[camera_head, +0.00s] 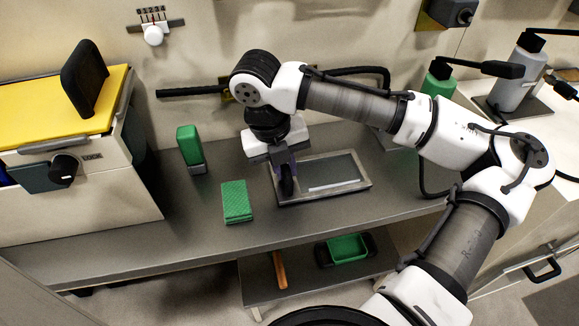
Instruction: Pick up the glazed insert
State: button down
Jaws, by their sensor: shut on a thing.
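The glazed insert (336,168) is a flat rectangular panel with a grey frame, a dark pane and a pale streak near its front edge. It is at the back middle of the grey counter, and I cannot tell if it is resting or slightly raised. My gripper (287,186) points down at its left side and is shut on it. The fingers and the wrist hide part of the left edge, and the contact itself is hard to see.
A green-topped block (237,201) and an upright green bottle-like item (190,148) stand left of the insert. A yellow-lidded machine (75,150) fills the left end. A green pump bottle (439,78) stands behind my arm. A lower shelf holds a green tray (347,248).

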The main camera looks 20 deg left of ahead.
jog(key=r, duration=0.6)
jog(key=shift+s+d+r, duration=0.2)
jog(key=shift+s+d, duration=0.1)
jog(key=shift+s, duration=0.05)
jog(key=s+d+b, duration=0.5)
jog(key=s+d, duration=0.5)
jog(key=s, duration=0.5)
jog(key=shift+s+d, duration=0.25)
jog(key=shift+s, duration=0.05)
jog(key=shift+a+r, duration=0.1)
